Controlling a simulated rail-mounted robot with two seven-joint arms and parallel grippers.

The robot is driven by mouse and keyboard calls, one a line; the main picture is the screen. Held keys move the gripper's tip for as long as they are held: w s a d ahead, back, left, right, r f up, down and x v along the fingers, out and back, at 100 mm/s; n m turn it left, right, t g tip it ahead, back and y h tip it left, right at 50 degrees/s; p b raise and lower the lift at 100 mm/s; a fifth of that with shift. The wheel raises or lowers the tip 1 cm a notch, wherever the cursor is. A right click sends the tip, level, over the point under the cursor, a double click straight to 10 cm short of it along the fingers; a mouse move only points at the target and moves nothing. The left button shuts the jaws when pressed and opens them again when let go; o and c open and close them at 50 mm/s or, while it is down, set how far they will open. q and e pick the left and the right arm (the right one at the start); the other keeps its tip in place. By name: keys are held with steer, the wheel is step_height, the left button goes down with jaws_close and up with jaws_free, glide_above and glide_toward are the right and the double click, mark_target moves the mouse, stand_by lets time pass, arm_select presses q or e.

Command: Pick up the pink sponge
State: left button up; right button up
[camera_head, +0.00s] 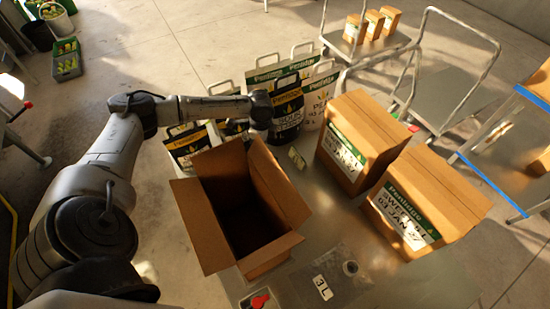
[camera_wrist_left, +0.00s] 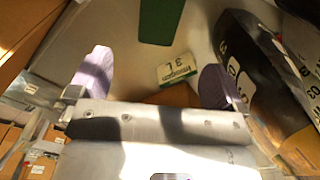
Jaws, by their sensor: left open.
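No sponge can be made out for certain. A small pinkish-red patch (camera_head: 413,128) shows just behind the tall carton in the head view, and I cannot tell what it is. My left arm reaches in from the left, and its end is above the far side of the open cardboard box, by the bags; its fingers cannot be made out there. In the left wrist view my left gripper (camera_wrist_left: 157,80) has its two purple fingertips wide apart, with nothing between them. My right gripper is not in view.
An open empty-looking box (camera_head: 191,223) stands on the metal table (camera_head: 420,285). Two closed cartons (camera_head: 365,130) (camera_head: 430,200) stand to its right, and several bags (camera_head: 289,105) behind it. A small labelled card (camera_head: 298,157) also shows in the wrist view (camera_wrist_left: 177,71). A red-knobbed item (camera_head: 260,300) is at the front.

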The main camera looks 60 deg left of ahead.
arm_select(q)
step_height(320, 180, down, 14)
steer(key=shift+r, duration=0.2)
stand_by(0.6)
steer(key=shift+c, duration=0.3)
steer(key=c, duration=1)
step_height(320, 180, up, 10)
steer(key=shift+r, duration=0.1)
